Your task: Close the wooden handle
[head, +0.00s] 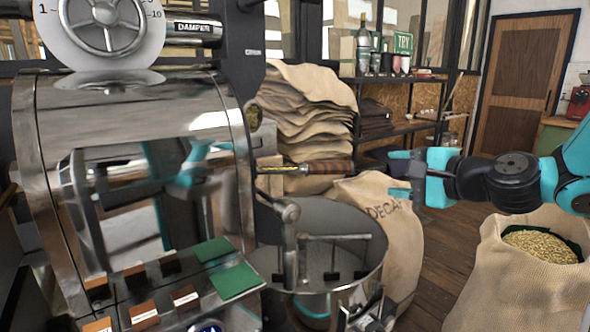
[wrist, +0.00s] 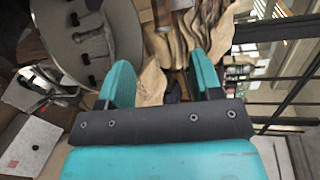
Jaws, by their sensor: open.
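The wooden handle (head: 330,167) is brown and sticks out to the right from the front of the steel roaster (head: 150,180), on a light metal rod with yellowish stuff along it. My gripper (head: 399,174) is right of the handle's end, its teal fingers open and empty and pointing left toward it. A small gap shows between them in the head view. In the wrist view, the handle (wrist: 162,15) shows at the top edge, beyond the open fingers (wrist: 160,75) and roughly in line with the space between them; part of it is cut off by the frame.
A round cooling tray (head: 375,245) with a stirring arm is below the handle. A DECAF sack (head: 400,240) stands under my gripper, and an open sack of beans (head: 530,285) is at lower right. Folded sacks (head: 305,110) are stacked behind the handle.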

